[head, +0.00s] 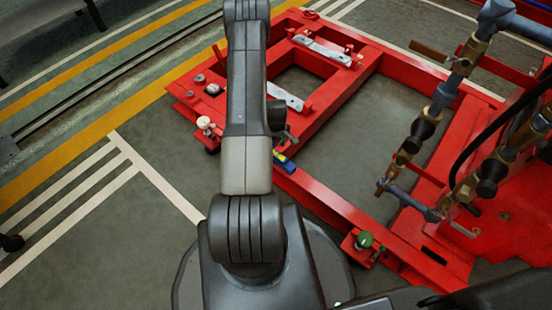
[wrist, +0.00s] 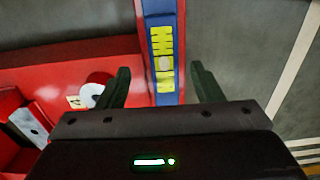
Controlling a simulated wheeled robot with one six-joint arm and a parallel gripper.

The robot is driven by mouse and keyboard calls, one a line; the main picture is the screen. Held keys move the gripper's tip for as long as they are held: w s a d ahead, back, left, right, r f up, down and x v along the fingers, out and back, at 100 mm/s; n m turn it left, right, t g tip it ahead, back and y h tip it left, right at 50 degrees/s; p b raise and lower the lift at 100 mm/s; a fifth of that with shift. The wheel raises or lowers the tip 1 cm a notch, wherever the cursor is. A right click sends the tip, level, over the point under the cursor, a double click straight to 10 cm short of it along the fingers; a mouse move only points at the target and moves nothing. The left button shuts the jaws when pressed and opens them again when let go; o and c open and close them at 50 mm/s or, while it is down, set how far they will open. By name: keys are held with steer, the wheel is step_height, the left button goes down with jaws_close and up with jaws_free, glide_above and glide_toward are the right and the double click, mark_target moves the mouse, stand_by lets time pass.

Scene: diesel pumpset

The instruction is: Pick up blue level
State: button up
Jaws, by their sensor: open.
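The blue level (wrist: 161,45) is a long blue bar with yellow markings, running up the middle of the wrist view to its top edge. In the head view the blue level (head: 286,162) is a small blue and yellow piece on the red frame's inner edge, just right of my arm. My gripper (wrist: 160,68) is open, with one dark finger on each side of the level in the picture. I see no contact between fingers and level.
The red frame (head: 330,198) lies on the grey floor, with open floor inside it. A white round part (wrist: 94,92) sits on red metal left of the gripper. Pipes with valves (head: 430,125) stand at the right. A green-topped part (head: 364,240) is on the frame's near side.

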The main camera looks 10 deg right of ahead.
mark_target(280, 160)
steer(key=f, duration=0.1)
steer(key=f+b, duration=0.1)
steer(key=f, duration=0.1)
steer(key=f+b, duration=0.1)
steer(key=shift+s+a+f, duration=0.15)
steer(key=shift+s+f, duration=0.1)
steer(key=shift+f, duration=0.15)
steer(key=shift+r, duration=0.1)
jaws_close()
